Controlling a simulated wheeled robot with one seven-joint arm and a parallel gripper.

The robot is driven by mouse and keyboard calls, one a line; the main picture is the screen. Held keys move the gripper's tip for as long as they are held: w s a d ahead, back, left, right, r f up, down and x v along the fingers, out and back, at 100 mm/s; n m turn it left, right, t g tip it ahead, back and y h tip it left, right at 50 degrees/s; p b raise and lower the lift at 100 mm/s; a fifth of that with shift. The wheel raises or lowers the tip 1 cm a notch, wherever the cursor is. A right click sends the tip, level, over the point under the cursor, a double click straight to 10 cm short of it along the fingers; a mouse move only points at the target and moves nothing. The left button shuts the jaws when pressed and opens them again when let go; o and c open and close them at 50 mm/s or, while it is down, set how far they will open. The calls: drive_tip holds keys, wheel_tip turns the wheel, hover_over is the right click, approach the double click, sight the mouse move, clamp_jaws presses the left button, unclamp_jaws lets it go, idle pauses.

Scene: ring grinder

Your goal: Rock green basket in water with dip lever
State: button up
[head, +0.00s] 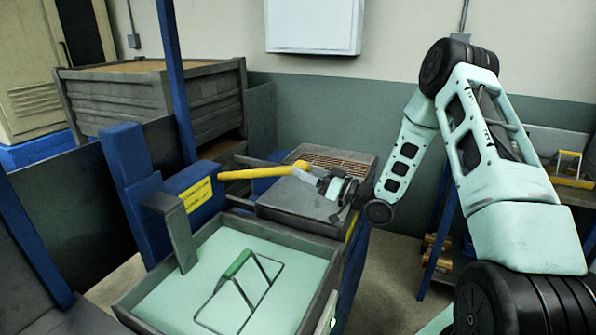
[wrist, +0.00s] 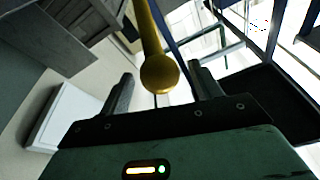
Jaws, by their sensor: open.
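The yellow dip lever (head: 262,172) sticks out to the right from a blue post in the head view. In the wrist view the lever's rounded end (wrist: 160,74) lies between the two fingers of my gripper (wrist: 158,92). The fingers stand open on either side of it, with a gap on each side. In the head view my gripper (head: 322,184) is at the lever's right end. The basket's green handle (head: 238,263) and wire frame (head: 268,275) show above pale water in the grey tank (head: 289,236). The basket's lower part is hidden under the water.
A grey bench top with a brown grate (head: 330,158) stands behind the tank. A blue post (head: 134,190) with a grey bracket (head: 177,232) rises at the tank's left. A large grey crate (head: 160,98) stands at the back left. Floor shows at the right.

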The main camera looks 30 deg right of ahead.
drive_tip(key=b+v, duration=0.3)
drive_tip(key=v, duration=1.1)
drive_tip(key=shift+b, duration=0.4)
